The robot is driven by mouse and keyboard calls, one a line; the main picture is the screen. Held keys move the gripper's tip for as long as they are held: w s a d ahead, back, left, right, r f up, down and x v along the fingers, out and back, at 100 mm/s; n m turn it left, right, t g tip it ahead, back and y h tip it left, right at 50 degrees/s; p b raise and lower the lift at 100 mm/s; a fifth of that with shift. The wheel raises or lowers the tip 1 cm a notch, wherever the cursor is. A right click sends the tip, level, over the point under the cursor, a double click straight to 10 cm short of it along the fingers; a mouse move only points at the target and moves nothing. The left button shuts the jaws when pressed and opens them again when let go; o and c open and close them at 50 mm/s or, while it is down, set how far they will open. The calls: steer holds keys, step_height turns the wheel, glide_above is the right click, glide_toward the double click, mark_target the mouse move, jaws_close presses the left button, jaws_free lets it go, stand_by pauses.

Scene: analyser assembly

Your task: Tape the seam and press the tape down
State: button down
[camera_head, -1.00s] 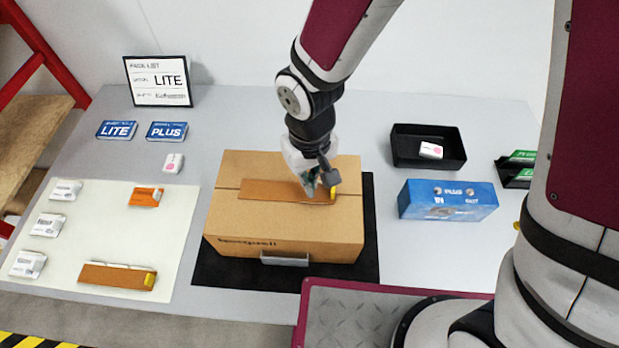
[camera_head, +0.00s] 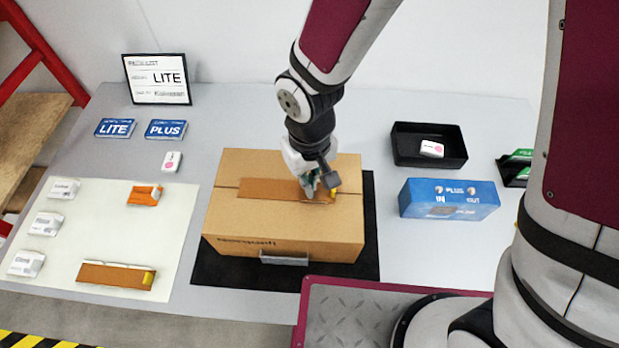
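A closed cardboard box (camera_head: 285,225) sits on a black mat (camera_head: 225,272). A brown tape strip (camera_head: 262,189) lies along the seam on its top, left of my gripper. My gripper (camera_head: 318,192) points down at the right end of the strip, at or just above the box top. A small yellow piece shows beside the fingertips. The fingers are partly hidden by the wrist, and I cannot tell whether they are open or shut. A second brown strip with a yellow end (camera_head: 117,276) lies on the pale mat at the left.
Several white packs and an orange pack (camera_head: 145,195) lie on the pale mat (camera_head: 110,225). Blue LITE and PLUS boxes and a sign (camera_head: 157,80) stand behind. A black tray (camera_head: 428,150) and a blue PLUS box (camera_head: 449,199) stand at the right. A metal bracket (camera_head: 284,258) fronts the box.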

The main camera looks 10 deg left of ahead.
steer(key=shift+f+b, duration=0.3)
steer(key=shift+f, duration=0.2)
stand_by(0.5)
stand_by(0.3)
steer(key=shift+r+p, duration=1.85)
steer(key=shift+r, duration=1.15)
